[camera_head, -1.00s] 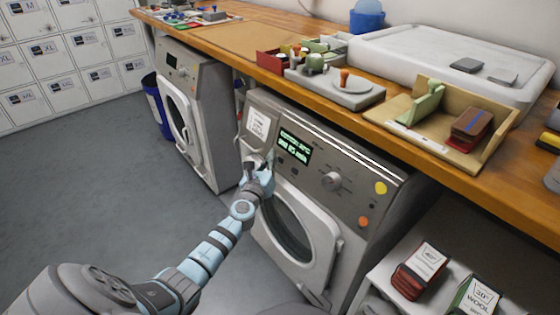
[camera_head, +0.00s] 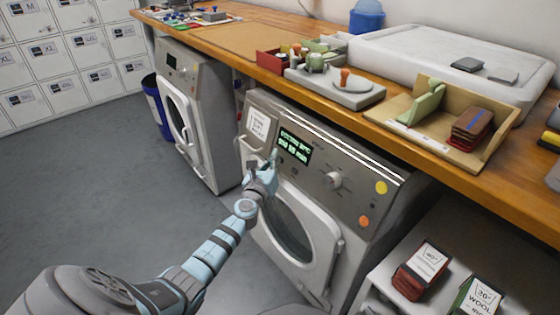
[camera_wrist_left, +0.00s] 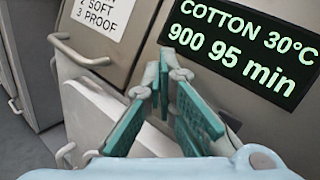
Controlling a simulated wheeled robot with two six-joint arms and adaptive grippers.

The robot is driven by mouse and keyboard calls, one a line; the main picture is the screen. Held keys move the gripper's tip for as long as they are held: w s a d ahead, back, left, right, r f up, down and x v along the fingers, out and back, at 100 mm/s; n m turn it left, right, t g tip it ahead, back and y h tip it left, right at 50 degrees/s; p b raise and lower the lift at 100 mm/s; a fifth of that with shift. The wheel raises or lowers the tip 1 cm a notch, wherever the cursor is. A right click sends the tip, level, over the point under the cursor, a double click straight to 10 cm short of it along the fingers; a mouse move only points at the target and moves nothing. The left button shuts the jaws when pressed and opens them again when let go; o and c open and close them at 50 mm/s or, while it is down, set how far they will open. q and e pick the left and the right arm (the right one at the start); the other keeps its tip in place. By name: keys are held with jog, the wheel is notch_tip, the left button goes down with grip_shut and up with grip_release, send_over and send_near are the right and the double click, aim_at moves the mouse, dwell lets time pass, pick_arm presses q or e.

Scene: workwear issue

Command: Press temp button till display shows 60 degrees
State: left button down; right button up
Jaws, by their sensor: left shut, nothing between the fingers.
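The near washing machine (camera_head: 330,210) stands under the counter. Its lit display (camera_head: 294,145) shows green text; in the left wrist view the display (camera_wrist_left: 245,50) reads "COTTON 30°C" and "900 95 min". My left gripper (camera_head: 273,156) is shut and empty, just below and left of the display. Its teal fingers (camera_wrist_left: 165,75) also show in the left wrist view, tips together near the display's left edge. Whether the tips touch the panel I cannot tell. Small dark buttons lie below the display, partly hidden by the gripper; their labels are unreadable. My right gripper is not in view.
A round dial (camera_head: 333,180), a yellow button (camera_head: 381,187) and an orange button (camera_head: 364,221) sit right of the display. A white label (camera_head: 258,124) is left of it. The wooden counter (camera_head: 240,42) overhangs the machine. A second washer (camera_head: 200,110) stands further left.

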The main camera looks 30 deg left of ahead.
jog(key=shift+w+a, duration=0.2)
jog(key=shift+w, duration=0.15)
pick_arm(q)
jog(key=shift+s+a+r+p, duration=0.2)
jog(key=shift+s+p, duration=0.25)
jog(key=shift+s, duration=0.2)
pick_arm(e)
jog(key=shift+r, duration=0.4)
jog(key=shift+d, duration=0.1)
pick_arm(q)
jog(key=s, duration=0.1)
jog(key=s+a+r+p, duration=0.1)
jog(key=s, duration=0.1)
jog(key=s+p, duration=0.1)
jog(key=shift+s+a+r, duration=0.2)
jog(key=shift+s+r, duration=0.05)
jog(key=shift+s, duration=0.05)
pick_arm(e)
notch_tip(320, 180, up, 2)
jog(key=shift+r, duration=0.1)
